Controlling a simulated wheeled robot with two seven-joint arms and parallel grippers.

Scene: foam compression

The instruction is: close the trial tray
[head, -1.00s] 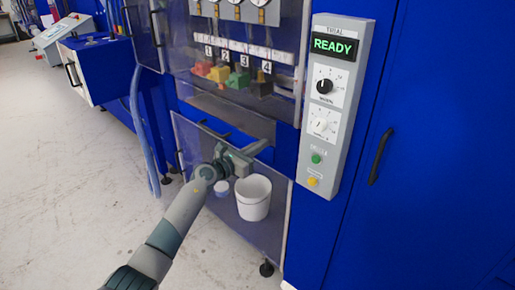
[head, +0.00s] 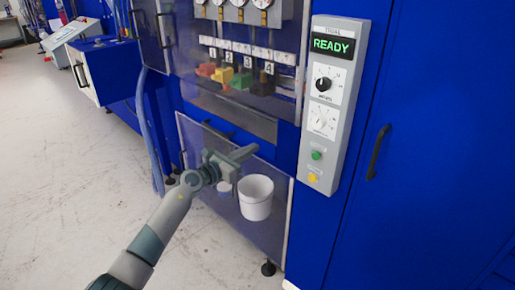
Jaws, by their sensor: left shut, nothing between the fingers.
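The machine's trial bay holds coloured foam blocks (head: 222,75) in a row behind clear panelling, under number labels 1 to 4. A pale grey ledge (head: 250,122), which looks like the tray's front, runs below them. I cannot tell how far it stands out. My left gripper (head: 256,148) is shut and empty, just below this ledge in the picture and in front of the clear lower panel. I cannot tell whether it touches anything. My right gripper is out of view.
A control panel (head: 330,117) reads READY, with two dials, a green button and a yellow button. A blue door (head: 425,120) is at right. The floor at left is clear.

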